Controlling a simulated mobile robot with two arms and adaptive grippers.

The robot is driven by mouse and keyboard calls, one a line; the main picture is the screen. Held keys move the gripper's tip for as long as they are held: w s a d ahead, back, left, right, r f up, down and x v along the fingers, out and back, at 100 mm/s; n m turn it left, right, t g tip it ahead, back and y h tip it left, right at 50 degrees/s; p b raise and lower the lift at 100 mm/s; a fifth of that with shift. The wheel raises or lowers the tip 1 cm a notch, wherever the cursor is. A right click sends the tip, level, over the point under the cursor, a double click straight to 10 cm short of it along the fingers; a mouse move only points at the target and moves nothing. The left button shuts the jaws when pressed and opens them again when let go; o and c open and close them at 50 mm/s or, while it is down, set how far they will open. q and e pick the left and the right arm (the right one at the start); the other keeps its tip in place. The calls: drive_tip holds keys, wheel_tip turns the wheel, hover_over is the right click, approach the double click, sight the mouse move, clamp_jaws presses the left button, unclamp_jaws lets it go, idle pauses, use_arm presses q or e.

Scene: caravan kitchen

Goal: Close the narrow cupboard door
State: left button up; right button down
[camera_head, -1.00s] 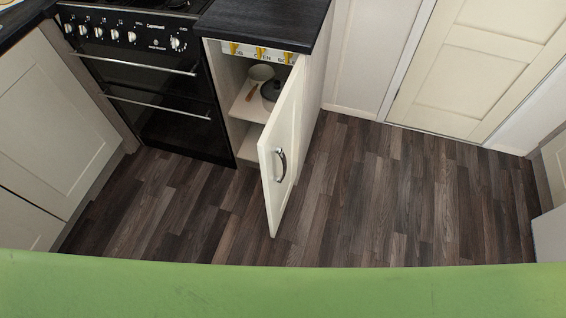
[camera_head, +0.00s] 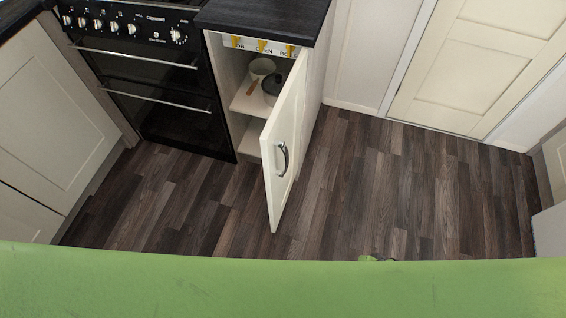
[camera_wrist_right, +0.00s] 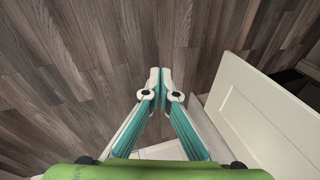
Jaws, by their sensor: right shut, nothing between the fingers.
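The narrow cupboard door (camera_head: 286,146) is cream with a dark curved handle (camera_head: 282,160). It stands wide open, swung out from the narrow cupboard (camera_head: 252,152) beside the oven. Bowls and a pan show on the shelf inside. In the right wrist view a cream panelled door (camera_wrist_right: 262,118), apparently the same one, lies to the right of my right gripper (camera_wrist_right: 160,72). The right gripper is shut and empty, its fingertips over the floor and apart from the door. My left gripper is out of view.
The black oven (camera_head: 155,100) with two bar handles stands left of the cupboard. Cream units (camera_head: 50,120) line the left side. A cream panelled door (camera_head: 470,65) is at the back right. The wood floor (camera_head: 400,190) right of the open door is clear.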

sight(270, 163)
drive_tip(key=w+a+r+m+t+y, duration=0.2)
drive_tip(key=w+a+r+y, duration=0.25)
drive_tip(key=w+r, duration=0.8)
drive_tip(key=w+a+r+n+y, duration=0.1)
drive_tip(key=a+r+n+y, duration=0.2)
drive_tip(key=r, duration=1.1)
drive_tip(key=w+a+r+y, duration=0.1)
drive_tip(key=a+r+y, duration=0.35)
drive_tip(key=r, duration=0.95)
drive_tip(key=shift+h, duration=0.4)
drive_tip(key=x, duration=0.9)
drive_tip(key=p+x, duration=0.1)
drive_tip(key=x, duration=0.3)
drive_tip(key=shift+w+a+r, duration=0.15)
drive_tip(key=shift+w+a, duration=0.05)
drive_tip(key=shift+a, duration=0.2)
drive_tip(key=shift+a, duration=0.1)
